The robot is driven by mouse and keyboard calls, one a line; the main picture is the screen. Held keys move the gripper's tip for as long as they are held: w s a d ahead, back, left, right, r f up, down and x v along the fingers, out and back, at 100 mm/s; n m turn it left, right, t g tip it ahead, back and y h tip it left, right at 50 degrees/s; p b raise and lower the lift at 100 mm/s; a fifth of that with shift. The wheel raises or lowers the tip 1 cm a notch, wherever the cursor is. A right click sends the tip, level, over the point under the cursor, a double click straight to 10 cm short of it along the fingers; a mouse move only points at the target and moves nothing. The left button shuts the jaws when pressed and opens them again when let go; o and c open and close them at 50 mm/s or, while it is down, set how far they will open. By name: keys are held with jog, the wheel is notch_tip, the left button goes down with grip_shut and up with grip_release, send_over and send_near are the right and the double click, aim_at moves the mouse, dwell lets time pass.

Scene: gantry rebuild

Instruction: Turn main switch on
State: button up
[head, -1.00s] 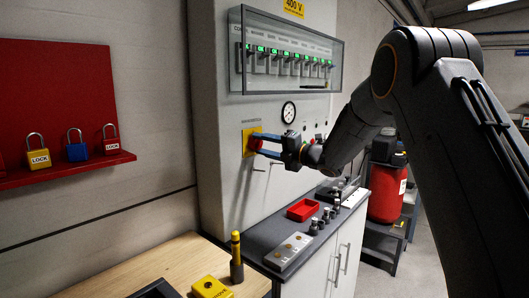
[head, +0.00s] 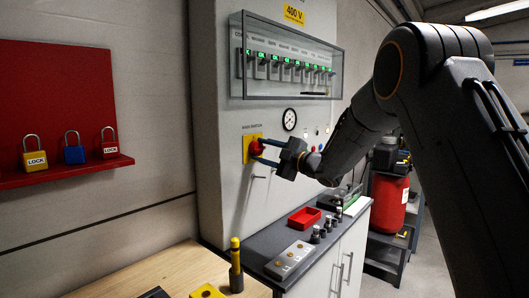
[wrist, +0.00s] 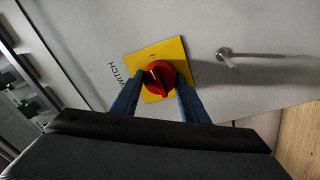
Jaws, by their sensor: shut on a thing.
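The main switch is a red rotary knob (head: 257,148) on a yellow plate (head: 247,151), fixed to the grey cabinet front below the breaker window. In the wrist view the red knob (wrist: 158,77) sits on the yellow plate (wrist: 177,48), turned at a slant within the picture. My gripper (head: 265,149) has its two blue fingers on either side of the knob; the fingers also show in the wrist view (wrist: 157,93). It is shut on the knob. The exact switch position is hard to read.
A metal handle (wrist: 228,58) sticks out of the panel near the switch. A glazed breaker box (head: 290,60) is above. Below, the dark counter holds a red tray (head: 304,218) and small parts. Padlocks (head: 74,150) stand on the red shelf at left.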

jog(key=shift+a+r+m, duration=0.15)
jog(key=shift+m, duration=0.45)
jog(key=o, duration=1.1)
jog(key=shift+a, duration=0.15)
jog(key=shift+c, duration=0.2)
jog(key=shift+d, duration=0.2)
jog(key=shift+s+d+f, duration=0.1)
jog(key=shift+d+f, duration=0.05)
jog(key=shift+f, duration=0.05)
jog(key=b+v, duration=0.2)
jog(key=v, duration=0.5)
jog(key=shift+d, duration=0.2)
jog(key=shift+s, duration=0.1)
